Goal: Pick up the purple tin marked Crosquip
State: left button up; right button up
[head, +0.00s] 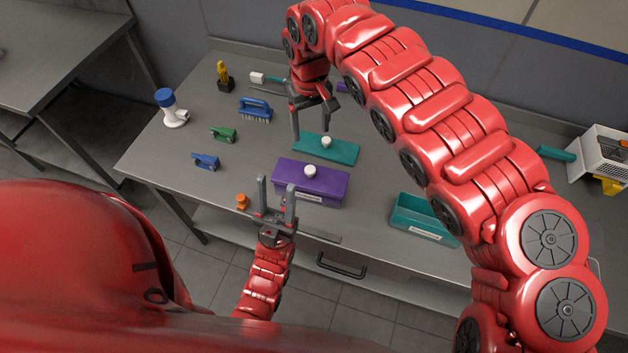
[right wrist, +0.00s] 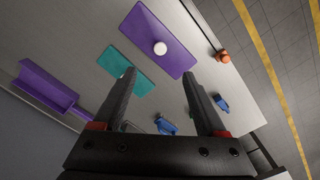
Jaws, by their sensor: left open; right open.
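The purple tin (head: 325,190) stands near the front edge of the steel table, with a white knob on top and a pale label on its front, too small to read. It also shows from above in the right wrist view (right wrist: 172,60). My left gripper (head: 276,186) is open and empty at the tin's front left, its fingers pointing toward the back of the table. The left finger lies left of the tin in the picture and the right one overlaps its front. My right gripper (head: 312,126) is open and empty, pointing down above the table behind the teal lid.
A teal lid (head: 342,152) with a white knob lies just behind the tin; an open teal tin (head: 410,216) stands to the right. An orange object (head: 242,201) is left of my left gripper.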

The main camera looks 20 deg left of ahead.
notch_tip(320, 180, down, 4)
jog(key=b, duration=0.3)
send_over(310, 170)
notch_tip(310, 170, down, 7)
jog(key=shift+d+f, duration=0.15)
jog(key=shift+f, duration=0.05)
jog(key=shift+f+p, duration=0.2)
jog(key=shift+p, duration=0.5)
notch_tip(310, 170, down, 4)
jog(key=shift+w+r+p, duration=0.1)
jog(key=shift+r+p, duration=0.1)
jog(key=shift+p, duration=0.95)
jog(key=shift+f, duration=0.55)
grip_shut()
